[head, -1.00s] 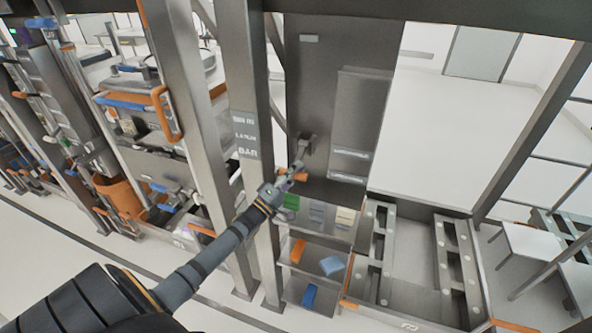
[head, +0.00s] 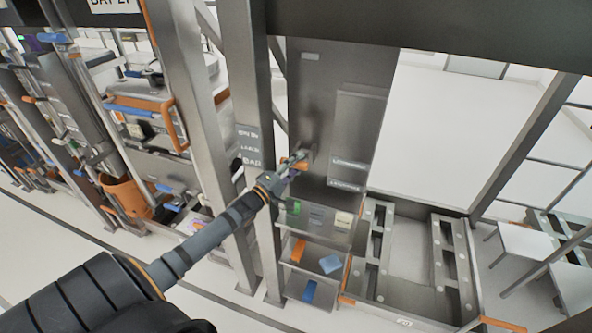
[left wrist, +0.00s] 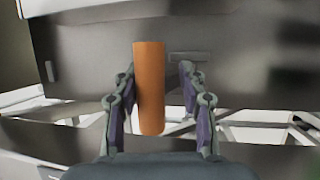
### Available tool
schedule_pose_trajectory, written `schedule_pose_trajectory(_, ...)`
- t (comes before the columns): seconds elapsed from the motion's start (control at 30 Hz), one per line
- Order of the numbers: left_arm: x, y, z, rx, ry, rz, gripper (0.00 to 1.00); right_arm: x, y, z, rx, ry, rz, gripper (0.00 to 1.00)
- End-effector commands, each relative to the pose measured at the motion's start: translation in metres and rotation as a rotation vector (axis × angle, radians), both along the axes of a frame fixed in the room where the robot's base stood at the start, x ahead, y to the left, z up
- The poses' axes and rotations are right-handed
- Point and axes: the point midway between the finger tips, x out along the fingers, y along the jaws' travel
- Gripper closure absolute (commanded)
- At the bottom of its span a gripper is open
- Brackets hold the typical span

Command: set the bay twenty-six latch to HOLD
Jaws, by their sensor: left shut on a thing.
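The latch has a short orange handle (head: 299,165) on a dark pivot at the lower left of a tall grey panel (head: 330,85) in the head view. My left gripper (head: 289,167) reaches it from the lower left and is shut on the handle. In the left wrist view the orange handle (left wrist: 149,88) stands upright between the two fingers of my left gripper (left wrist: 159,72). It lies nearer the left finger, and a gap shows at the right one. The latch markings are too small to read. My right gripper is not in view.
A steel post (head: 258,150) with small labels stands just left of the panel, close to my forearm. Below the latch, shelves (head: 330,238) hold small green, orange and blue items. An orange bin (head: 127,195) stands at the left. Open floor frames lie at the right.

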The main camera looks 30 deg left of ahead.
Motion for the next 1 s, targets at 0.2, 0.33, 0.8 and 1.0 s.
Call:
schedule_pose_trajectory(0.2,0.0049,-0.0018,0.0187,0.007,-0.025,-0.008,1.00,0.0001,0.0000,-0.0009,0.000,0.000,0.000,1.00)
schedule_pose_trajectory(0.33,0.0058,-0.0015,0.0210,0.008,-0.025,-0.008,1.00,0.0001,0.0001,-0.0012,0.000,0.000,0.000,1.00)
schedule_pose_trajectory(0.8,0.0063,-0.0013,0.0229,0.009,-0.025,-0.008,1.00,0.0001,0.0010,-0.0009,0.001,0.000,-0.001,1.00)
schedule_pose_trajectory(1.0,0.0062,-0.0011,0.0217,0.007,-0.024,-0.007,0.51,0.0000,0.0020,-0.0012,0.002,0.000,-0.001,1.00)
